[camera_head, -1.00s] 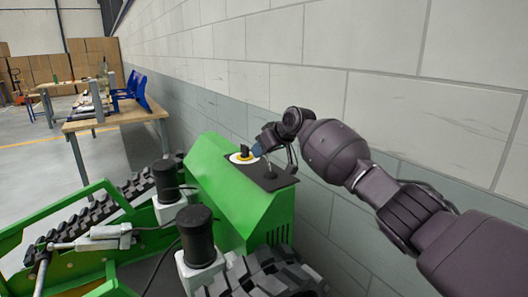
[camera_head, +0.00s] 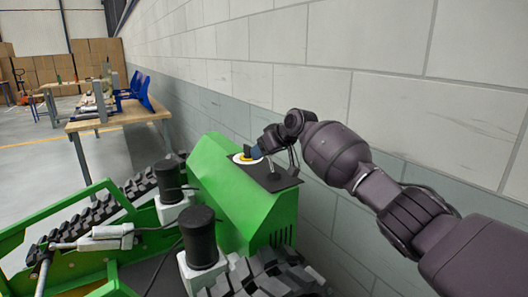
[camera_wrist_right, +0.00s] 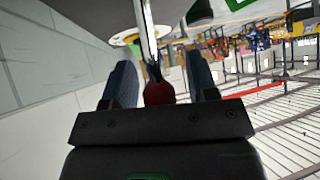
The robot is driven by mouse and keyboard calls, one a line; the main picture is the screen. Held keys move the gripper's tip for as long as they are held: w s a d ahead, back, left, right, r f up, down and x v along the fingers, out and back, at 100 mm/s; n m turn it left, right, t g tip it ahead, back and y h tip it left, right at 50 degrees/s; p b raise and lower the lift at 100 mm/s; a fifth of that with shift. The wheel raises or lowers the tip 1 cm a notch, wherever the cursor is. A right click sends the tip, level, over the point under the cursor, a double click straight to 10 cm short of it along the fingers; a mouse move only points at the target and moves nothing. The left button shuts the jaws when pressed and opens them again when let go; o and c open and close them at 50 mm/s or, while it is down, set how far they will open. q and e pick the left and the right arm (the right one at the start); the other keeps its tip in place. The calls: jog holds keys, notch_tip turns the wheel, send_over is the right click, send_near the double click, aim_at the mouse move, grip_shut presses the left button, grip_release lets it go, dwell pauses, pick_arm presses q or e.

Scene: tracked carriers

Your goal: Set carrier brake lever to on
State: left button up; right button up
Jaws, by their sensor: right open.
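The green tracked carrier (camera_head: 225,190) stands beside the wall, with a dark control panel (camera_head: 283,183) on its sloped top. A white and yellow dial (camera_head: 237,158) with a black piece sits on the panel; it also shows at the top of the right wrist view (camera_wrist_right: 125,40). My right gripper (camera_head: 256,153) is low over the panel, close to the dial. In the right wrist view its two open fingers (camera_wrist_right: 161,80) stand either side of a lever with a red knob (camera_wrist_right: 159,93) and a pale shaft. I cannot tell whether they touch. My left gripper is out of view.
The pale block wall (camera_head: 400,110) runs close behind the carrier and my right arm. Black cylinders (camera_head: 200,235) and rubber tracks (camera_head: 265,275) are at the carrier's front. A wooden table (camera_head: 120,117) stands at the back left, with open floor nearby.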

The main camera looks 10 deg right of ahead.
jog(key=shift+r, duration=0.1)
jog(key=p+v, duration=0.3)
jog(key=v, duration=0.7)
jog(key=shift+s+d+r, duration=0.2)
jog(key=shift+s, duration=0.05)
